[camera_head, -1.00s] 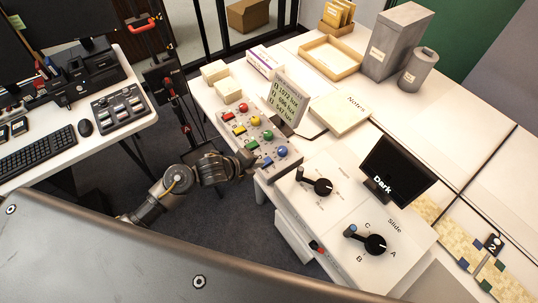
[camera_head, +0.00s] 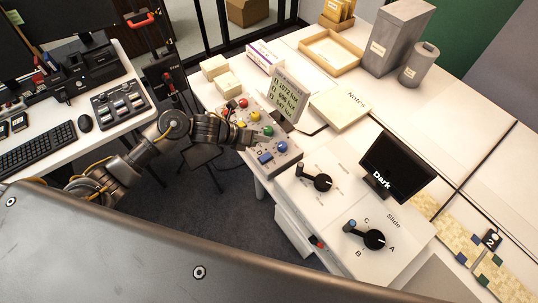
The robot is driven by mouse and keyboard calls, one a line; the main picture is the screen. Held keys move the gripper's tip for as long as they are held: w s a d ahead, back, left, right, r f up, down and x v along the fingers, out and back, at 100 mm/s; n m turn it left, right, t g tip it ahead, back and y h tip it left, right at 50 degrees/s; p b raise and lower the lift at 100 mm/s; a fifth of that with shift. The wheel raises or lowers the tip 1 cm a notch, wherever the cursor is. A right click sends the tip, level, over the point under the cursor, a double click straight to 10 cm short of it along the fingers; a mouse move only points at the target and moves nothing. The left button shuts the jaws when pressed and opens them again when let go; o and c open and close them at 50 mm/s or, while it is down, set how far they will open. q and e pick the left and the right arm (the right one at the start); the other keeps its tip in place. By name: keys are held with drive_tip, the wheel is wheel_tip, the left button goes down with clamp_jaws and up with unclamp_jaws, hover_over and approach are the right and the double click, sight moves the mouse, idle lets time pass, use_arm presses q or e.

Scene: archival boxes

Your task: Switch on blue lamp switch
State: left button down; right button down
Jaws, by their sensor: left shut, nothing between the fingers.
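The lamp panel (camera_head: 288,159) lies on the front edge of the white desk. It carries a row of round lamps in red, yellow, green and blue, with square switches beside them. The blue switch (camera_head: 265,158) sits at the panel's near end, beside the round blue lamp (camera_head: 282,146). My left gripper (camera_head: 253,139) is shut and empty. It reaches in over the panel, just up and left of the blue switch. It hides the green switch and part of the yellow one. I cannot tell whether it touches the panel. My right gripper is out of view.
A tilted lux display (camera_head: 288,95) stands behind the panel. Two dial boxes with black knobs (camera_head: 323,182) and (camera_head: 374,240) and a screen reading "Dark" (camera_head: 397,166) are to the right. A second table with a keyboard (camera_head: 40,145) stands left.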

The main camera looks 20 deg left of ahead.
use_arm(q)
drive_tip(key=b, duration=0.5)
hover_over(265, 157)
wheel_tip(265, 157, down, 8)
drive_tip(key=shift+s+a+r, duration=0.1)
drive_tip(key=shift+r, duration=0.15)
drive_tip(key=shift+f+b, duration=0.4)
drive_tip(key=shift+b, duration=0.25)
idle(0.9)
drive_tip(key=shift+f, duration=0.15)
drive_tip(key=shift+f+b, duration=0.25)
drive_tip(key=shift+b, duration=0.35)
drive_tip(key=shift+f+b, duration=0.35)
drive_tip(key=shift+b, duration=0.1)
drive_tip(key=shift+r, duration=0.15)
idle(0.5)
